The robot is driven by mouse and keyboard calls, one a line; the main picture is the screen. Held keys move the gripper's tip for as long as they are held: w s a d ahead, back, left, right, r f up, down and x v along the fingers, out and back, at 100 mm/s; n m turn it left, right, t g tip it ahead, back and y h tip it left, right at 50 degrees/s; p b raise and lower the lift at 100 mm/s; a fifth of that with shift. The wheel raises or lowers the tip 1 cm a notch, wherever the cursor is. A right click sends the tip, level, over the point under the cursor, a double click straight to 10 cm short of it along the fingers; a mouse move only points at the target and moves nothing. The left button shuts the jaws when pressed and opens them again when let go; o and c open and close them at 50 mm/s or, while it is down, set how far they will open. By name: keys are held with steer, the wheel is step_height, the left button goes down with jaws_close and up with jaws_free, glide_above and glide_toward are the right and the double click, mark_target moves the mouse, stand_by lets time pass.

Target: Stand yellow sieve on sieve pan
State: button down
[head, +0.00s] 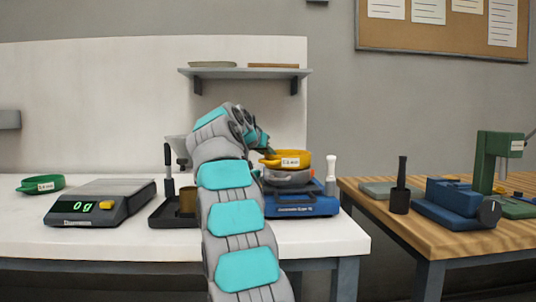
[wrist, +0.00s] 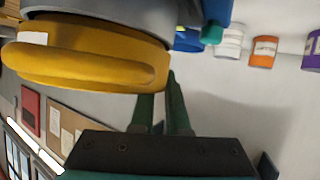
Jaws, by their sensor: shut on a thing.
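The yellow sieve (head: 291,159) is a shallow round ring with a white label and a side handle. In the head view it sits level directly above the grey sieve pan (head: 288,178), which is on a blue machine (head: 300,203). In the wrist view the yellow sieve (wrist: 90,50) lies against the grey pan (wrist: 110,12) with no clear gap. In the head view my arm hides part of the machine and the exact grip.
A green sieve (head: 40,184) and a scale (head: 98,204) reading 0 g are on the left. A black tray (head: 172,216) is beside my arm. A white-handled tool (head: 331,174) stands close right of the machine. A shelf (head: 245,73) hangs above. The bench's front right is clear.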

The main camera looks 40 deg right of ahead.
steer(key=shift+f, duration=0.3)
steer(key=shift+r, duration=0.1)
steer(key=c, duration=0.9)
jaws_free()
steer(key=shift+r+p, duration=0.75)
steer(key=shift+r, duration=0.1)
steer(key=b+v, duration=0.2)
steer(key=v, duration=1)
steer(key=shift+f, duration=0.2)
